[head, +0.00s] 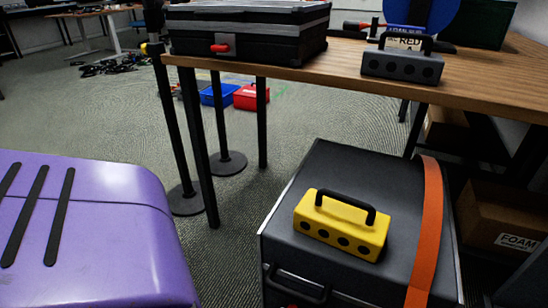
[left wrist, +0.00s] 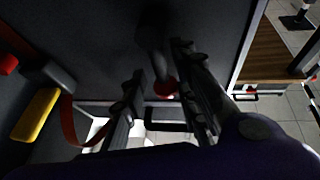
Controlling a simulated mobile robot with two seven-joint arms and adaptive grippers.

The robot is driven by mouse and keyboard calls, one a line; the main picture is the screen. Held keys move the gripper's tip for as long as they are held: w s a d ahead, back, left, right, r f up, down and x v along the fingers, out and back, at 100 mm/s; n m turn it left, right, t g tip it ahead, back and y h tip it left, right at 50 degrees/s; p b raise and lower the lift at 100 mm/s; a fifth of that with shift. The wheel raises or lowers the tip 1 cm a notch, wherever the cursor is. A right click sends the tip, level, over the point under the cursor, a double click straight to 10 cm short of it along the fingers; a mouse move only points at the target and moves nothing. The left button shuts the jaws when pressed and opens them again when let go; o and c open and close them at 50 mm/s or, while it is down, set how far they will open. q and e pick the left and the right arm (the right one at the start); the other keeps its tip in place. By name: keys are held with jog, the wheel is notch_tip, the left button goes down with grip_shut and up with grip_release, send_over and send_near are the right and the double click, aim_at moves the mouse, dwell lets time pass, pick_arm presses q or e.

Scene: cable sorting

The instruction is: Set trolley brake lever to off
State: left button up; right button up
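The trolley is a dark grey box (head: 340,165) at the lower middle of the head view, with a black bar handle (head: 296,284) on its front. In the left wrist view, a red knob (left wrist: 165,88) on a dark stalk, which looks like the brake lever, sits by the dark panel. My left gripper (left wrist: 158,60) is open, with one finger on each side of the knob. Whether either finger touches it I cannot tell. The lever's setting is not readable. My right gripper is in neither view.
A yellow block with a handle (head: 341,232) and an orange strap (head: 430,220) lie on the trolley. A wooden table (head: 350,75) behind holds a black case (head: 250,30) and a grey block (head: 402,66). A cardboard box (head: 500,215) stands at right.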

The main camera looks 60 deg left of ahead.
pick_arm(q)
grip_shut()
jog(key=shift+d, duration=0.1)
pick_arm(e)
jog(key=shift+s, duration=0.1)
pick_arm(q)
jog(key=shift+w+d, duration=0.1)
jog(key=shift+d, duration=0.05)
jog(key=shift+n, duration=0.5)
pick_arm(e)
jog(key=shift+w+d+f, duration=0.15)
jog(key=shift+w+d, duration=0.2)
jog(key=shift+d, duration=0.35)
